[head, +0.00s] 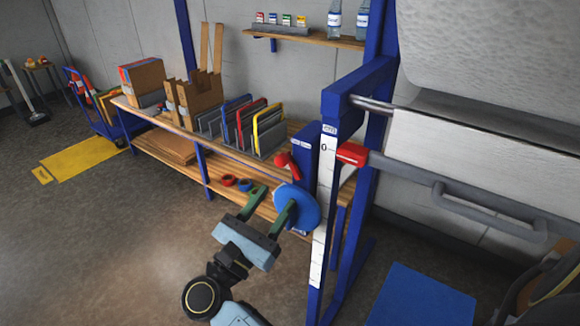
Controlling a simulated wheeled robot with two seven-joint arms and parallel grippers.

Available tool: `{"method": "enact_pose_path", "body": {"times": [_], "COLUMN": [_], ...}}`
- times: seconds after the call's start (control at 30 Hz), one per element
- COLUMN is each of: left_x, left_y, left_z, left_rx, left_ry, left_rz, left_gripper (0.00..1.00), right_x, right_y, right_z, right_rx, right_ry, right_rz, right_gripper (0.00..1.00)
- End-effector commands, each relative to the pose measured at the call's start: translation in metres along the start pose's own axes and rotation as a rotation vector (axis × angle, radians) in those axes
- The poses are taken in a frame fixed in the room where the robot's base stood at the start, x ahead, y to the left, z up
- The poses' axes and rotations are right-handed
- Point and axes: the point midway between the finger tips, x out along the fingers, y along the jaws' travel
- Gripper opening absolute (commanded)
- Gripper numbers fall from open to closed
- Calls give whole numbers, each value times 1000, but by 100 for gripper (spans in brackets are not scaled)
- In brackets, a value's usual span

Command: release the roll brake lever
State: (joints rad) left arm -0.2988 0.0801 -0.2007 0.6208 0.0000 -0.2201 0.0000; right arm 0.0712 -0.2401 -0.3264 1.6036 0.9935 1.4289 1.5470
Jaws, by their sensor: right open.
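A red lever (287,163) sticks out to the left from the blue box (306,160) on the blue frame post; I take it for the roll brake lever. A blue disc (306,204) sits below it. My right gripper (271,200) is open and empty, below and left of the red lever and apart from it. Its right finger overlaps the blue disc in the picture; I cannot tell whether they touch. My left gripper is not in view.
A white scale strip (322,200) runs down the post, with a red block (352,154) and a grey bar handle (490,214) to its right. A wooden bench (222,148) with boxes and folders stands behind. A blue mat (424,298) lies on the floor.

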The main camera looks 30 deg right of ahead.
Motion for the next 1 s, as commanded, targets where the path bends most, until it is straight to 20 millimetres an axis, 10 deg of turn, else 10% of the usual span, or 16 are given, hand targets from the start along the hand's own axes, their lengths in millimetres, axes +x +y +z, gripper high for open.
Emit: {"method": "enact_pose_path", "body": {"times": [1.0], "left_x": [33], "left_y": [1], "left_z": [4], "left_rx": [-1], "left_ry": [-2], "left_rz": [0], "left_gripper": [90], "right_x": [-52], "right_y": [-10], "right_z": [4], "right_rx": [0], "right_ry": [-1], "right_rz": [-1], "right_gripper": [45]}}
